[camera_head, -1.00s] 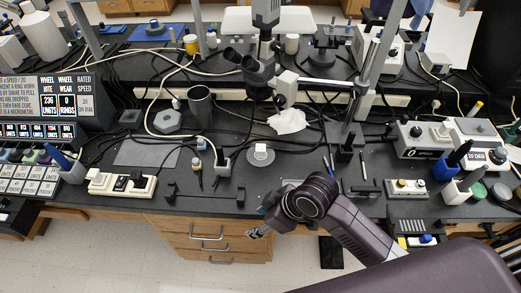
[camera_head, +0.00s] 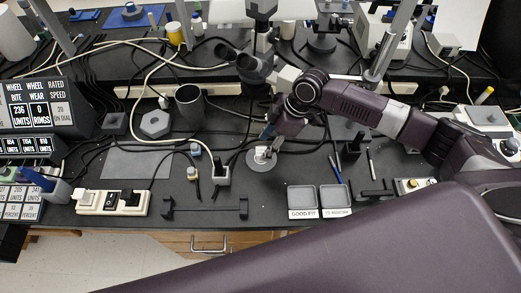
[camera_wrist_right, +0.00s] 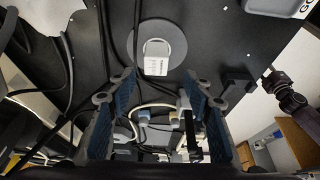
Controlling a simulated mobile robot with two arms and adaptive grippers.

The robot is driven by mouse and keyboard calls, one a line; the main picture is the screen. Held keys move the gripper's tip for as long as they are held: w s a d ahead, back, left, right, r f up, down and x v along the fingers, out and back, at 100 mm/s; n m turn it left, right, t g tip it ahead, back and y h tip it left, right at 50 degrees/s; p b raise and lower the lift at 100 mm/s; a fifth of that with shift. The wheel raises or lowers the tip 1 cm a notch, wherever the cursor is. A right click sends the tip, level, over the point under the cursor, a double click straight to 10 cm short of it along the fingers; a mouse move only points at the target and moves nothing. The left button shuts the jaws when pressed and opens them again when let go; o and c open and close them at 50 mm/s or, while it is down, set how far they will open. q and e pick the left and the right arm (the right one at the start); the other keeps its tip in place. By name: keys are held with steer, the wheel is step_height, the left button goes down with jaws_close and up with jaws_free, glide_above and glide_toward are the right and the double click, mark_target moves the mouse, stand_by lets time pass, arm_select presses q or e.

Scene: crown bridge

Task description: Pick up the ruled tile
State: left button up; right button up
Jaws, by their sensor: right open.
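A pale square piece (camera_head: 262,153), which looks like the tile, stands on a round grey disc (camera_head: 256,165) on the black bench. In the right wrist view the piece (camera_wrist_right: 157,64) shows a white front face with faint marks, too small to read. My right gripper (camera_head: 268,137) is just above and behind it in the head view. In the right wrist view its blue-padded fingers (camera_wrist_right: 148,92) are wide apart with nothing gripped, and the piece lies beyond the fingertips. A dark jointed part (camera_wrist_right: 287,97) at the right of that view looks like my left arm; its jaws are unclear.
Two grey trays (camera_head: 318,193), one labelled GOOD FIT, lie right of the disc. A black bracket (camera_head: 205,212) and a white power strip (camera_head: 98,203) lie to the left. A plug block (camera_head: 221,176) and cables stand close left of the disc. A microscope (camera_head: 245,66) stands behind.

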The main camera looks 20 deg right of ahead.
mark_target(262, 151)
steer(key=shift+p+x, duration=0.45)
steer(key=shift+x, duration=0.6)
steer(key=shift+w+d+f, duration=0.15)
steer(key=shift+w+f, duration=0.1)
steer(key=shift+f, duration=0.55)
steer(key=shift+p+x, duration=0.3)
steer(key=shift+x, duration=0.7)
steer(key=c, duration=0.7)
steer(key=shift+c, duration=1.1)
arm_select(q)
steer(key=shift+s+r, duration=0.5)
steer(key=shift+r, duration=0.25)
arm_select(e)
jaws_close()
